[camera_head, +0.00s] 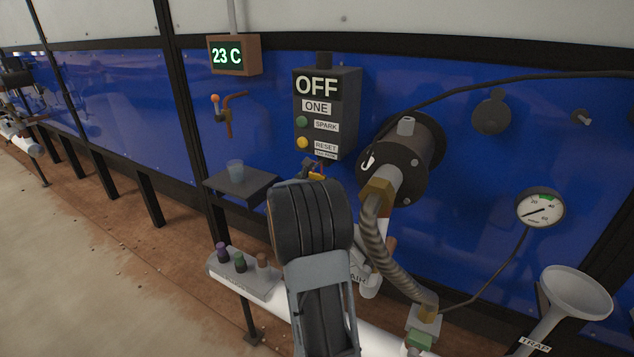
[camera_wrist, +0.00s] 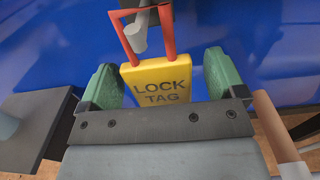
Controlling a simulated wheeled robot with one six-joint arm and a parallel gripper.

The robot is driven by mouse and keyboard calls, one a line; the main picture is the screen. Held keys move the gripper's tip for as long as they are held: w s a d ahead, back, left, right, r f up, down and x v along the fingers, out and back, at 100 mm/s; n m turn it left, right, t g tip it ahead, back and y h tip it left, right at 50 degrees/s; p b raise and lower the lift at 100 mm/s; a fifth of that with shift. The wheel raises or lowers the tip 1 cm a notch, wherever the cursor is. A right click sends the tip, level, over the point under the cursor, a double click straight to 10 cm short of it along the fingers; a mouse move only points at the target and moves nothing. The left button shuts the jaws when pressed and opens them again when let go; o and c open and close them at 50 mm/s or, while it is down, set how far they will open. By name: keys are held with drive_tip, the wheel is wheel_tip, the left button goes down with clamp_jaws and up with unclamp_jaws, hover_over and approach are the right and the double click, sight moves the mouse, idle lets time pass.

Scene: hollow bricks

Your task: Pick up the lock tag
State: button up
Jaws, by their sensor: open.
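The lock tag (camera_wrist: 163,92) is a yellow block with dark lettering and a red shackle, hanging upright by the shackle on a grey peg (camera_wrist: 139,37) in the wrist view. My gripper (camera_wrist: 160,78) is open, with one green-padded finger on each side of the tag. The tag's lower edge is hidden behind my gripper. In the head view only a bit of yellow tag (camera_head: 318,176) shows below the control box, mostly hidden by my arm.
The control box (camera_head: 327,110) reading OFF is just above the tag. A dark shelf (camera_head: 254,188) with a cup (camera_head: 235,170) stands to the left. A flanged fitting (camera_head: 405,155) with a braided hose (camera_head: 378,240) is close on the right. A white pipe (camera_head: 275,308) runs below.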

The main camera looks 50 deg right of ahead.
drive_tip(key=c, duration=1)
drive_tip(key=shift+r, duration=0.1)
